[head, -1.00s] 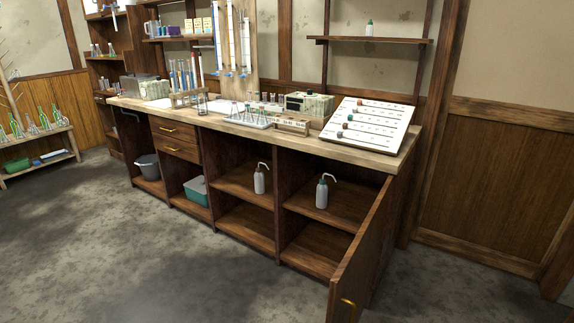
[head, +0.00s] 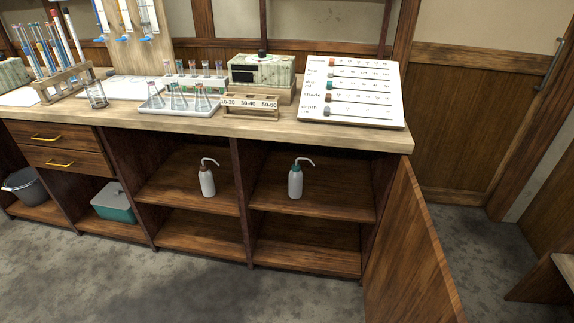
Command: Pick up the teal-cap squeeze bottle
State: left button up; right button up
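The squeeze bottle with a cap that looks teal (head: 296,182) stands upright on the upper shelf of the right open cabinet bay. Its bent spout points right. A similar white squeeze bottle with a reddish-brown cap (head: 207,182) stands on the upper shelf of the neighbouring bay to the left, behind a dark upright divider. Neither of my grippers is in view, and nothing touches either bottle.
The cabinet door (head: 412,255) stands open at the right of the bay. The wooden counter (head: 340,137) overhangs the shelves and carries a tray of flasks (head: 180,103), a labelled block (head: 250,105) and a slider board (head: 352,92). The floor in front is clear.

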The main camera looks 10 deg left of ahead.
aim_at(295, 175)
jog(key=i+j+z, duration=0.45)
jog(key=i+j, duration=0.75)
jog(key=i+z, duration=0.15)
jog(key=i, duration=0.4)
